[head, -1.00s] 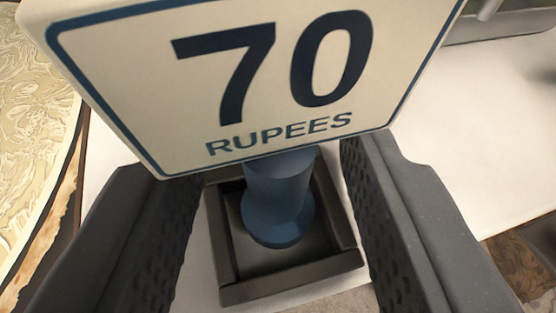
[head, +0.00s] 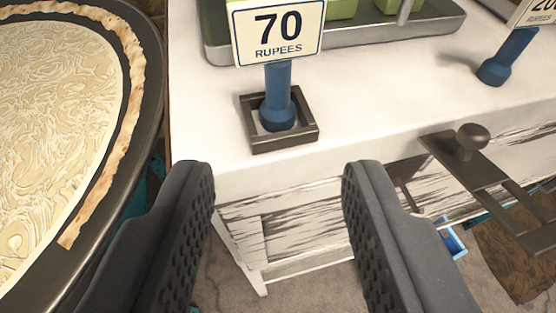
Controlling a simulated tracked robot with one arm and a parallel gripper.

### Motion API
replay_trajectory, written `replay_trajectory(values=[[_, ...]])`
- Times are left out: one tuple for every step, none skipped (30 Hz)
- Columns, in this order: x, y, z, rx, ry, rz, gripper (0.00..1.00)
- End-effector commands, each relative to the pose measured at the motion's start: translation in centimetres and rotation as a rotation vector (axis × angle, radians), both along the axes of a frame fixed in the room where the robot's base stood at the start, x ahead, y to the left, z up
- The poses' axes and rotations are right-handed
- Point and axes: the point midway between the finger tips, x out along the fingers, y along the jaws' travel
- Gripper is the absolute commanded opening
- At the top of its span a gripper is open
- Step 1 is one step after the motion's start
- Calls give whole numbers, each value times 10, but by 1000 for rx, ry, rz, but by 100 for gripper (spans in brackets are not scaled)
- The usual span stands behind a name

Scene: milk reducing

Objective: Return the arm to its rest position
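My gripper (head: 278,185) is open, with its two dark fingers wide apart and nothing between them. Beyond the fingertips, a "70 RUPEES" price sign (head: 278,32) stands upright on a blue post (head: 278,95). The post's foot sits inside a square dark frame (head: 284,143) on the white counter (head: 380,105). The gripper is apart from the sign, back past the counter's front edge.
A large round pan (head: 150,120) with a creamy, swirled surface is at left. A metal tray (head: 350,45) with green blocks stands behind the sign. A second sign on a blue post (head: 495,68) and a dark knobbed metal piece (head: 470,150) are at right.

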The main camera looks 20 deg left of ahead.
Motion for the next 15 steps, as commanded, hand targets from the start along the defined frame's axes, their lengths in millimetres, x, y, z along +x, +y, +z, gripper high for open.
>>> replay_trajectory(values=[[0,0,1,1,0,0,39],[1,-1,2,2,2,-2,39],[3,-4,4,5,4,-6,39],[5,-6,7,8,6,-8,39],[7,-9,12,13,8,-13,39],[12,-14,19,22,14,-20,39],[15,-19,26,28,20,-27,39],[19,-24,34,33,24,-32,39],[25,-34,46,44,28,-42,39],[29,-43,57,48,30,-49,39],[32,-52,68,55,33,-57,39],[36,-64,86,60,27,-64,39],[39,-75,98,66,27,-72,39],[41,-86,110,67,24,-79,39],[43,-102,129,72,15,-88,39]])
